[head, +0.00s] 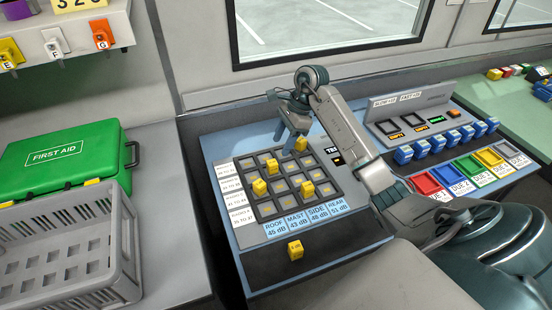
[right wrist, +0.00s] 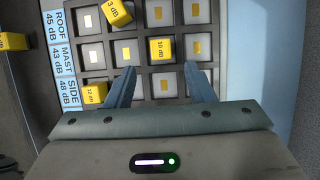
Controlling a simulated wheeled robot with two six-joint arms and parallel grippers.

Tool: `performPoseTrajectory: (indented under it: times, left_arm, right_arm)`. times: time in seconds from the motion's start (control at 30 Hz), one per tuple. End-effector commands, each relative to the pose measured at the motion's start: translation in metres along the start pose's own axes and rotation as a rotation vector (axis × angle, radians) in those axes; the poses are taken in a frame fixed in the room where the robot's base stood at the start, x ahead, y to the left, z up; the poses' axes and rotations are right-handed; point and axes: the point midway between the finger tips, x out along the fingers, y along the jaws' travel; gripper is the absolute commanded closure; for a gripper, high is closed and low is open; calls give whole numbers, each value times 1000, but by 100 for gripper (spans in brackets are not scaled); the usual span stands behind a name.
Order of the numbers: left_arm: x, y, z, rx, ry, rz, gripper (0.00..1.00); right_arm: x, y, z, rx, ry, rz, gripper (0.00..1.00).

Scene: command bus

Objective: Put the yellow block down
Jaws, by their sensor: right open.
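Several yellow blocks sit on a dark grid of cells (head: 266,208). One, marked 10 dB (head: 272,166), lies in a MAST-column cell; in the right wrist view (right wrist: 161,50) it shows just beyond and between my fingertips. My right gripper (head: 287,138) is open and empty above the far part of the grid; its spread fingers also show in the right wrist view (right wrist: 160,78). Another block (head: 259,187), in the ROOF column, sits askew. One more (head: 295,251) is on the dark front strip, off the grid. Which yellow block the task means cannot be told. My left gripper is out of view.
A green first aid case (head: 60,160) and grey crate (head: 65,250) stand left. A console with blue switches (head: 437,144) and coloured trays (head: 465,166) is at right. Blue labels (head: 306,217) line the grid's front. A window wall rises behind.

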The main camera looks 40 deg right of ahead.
Motion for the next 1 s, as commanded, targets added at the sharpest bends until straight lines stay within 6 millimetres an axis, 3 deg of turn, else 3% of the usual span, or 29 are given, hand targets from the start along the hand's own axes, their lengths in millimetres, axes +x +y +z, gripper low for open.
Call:
performPoseTrajectory:
  times: [0.1, 0.23, 0.83, 1.0]
  left_arm:
    - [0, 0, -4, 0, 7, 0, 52]
    - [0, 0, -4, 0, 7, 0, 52]
    - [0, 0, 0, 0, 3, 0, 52]
    - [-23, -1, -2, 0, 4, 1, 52]
  right_arm:
    - [-18, -1, 0, 0, 1, -3, 51]
    - [-28, -1, 0, 0, 1, -3, 51]
    - [-32, 0, 1, 0, 1, -4, 51]
    - [-53, 0, 10, -1, 1, -4, 51]
